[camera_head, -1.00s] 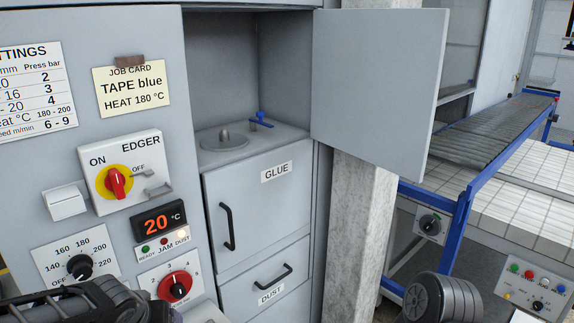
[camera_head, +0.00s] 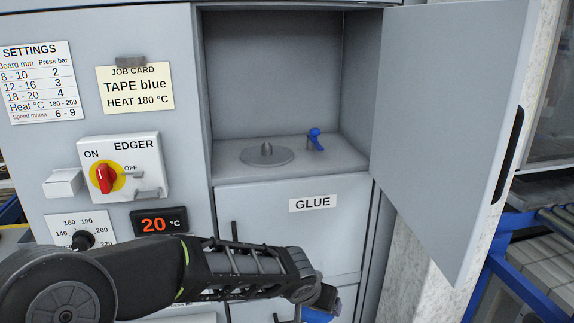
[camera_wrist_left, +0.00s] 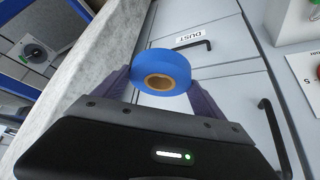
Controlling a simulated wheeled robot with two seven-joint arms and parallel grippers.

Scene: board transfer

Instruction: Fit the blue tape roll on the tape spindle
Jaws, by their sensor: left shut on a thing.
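The tape spindle (camera_head: 266,152) is a short grey peg on a round grey plate inside the open cabinet bay; it is bare. My left gripper (camera_wrist_left: 158,88) is shut on the blue tape roll (camera_wrist_left: 160,72), a blue ring with a brown core, held between the two fingers. In the head view my left arm reaches across the lower front of the cabinet, and a bit of the blue roll (camera_head: 318,315) shows at the bottom edge, below the spindle's level. Most of the roll is hidden there by my wrist. My right gripper is not in view.
A blue lever (camera_head: 315,140) stands right of the spindle. The cabinet door (camera_head: 450,130) hangs open on the right. The GLUE drawer front (camera_head: 290,235) lies below the bay. The EDGER switch (camera_head: 106,178) and job card (camera_head: 135,88) are on the left panel. The bay above the spindle is clear.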

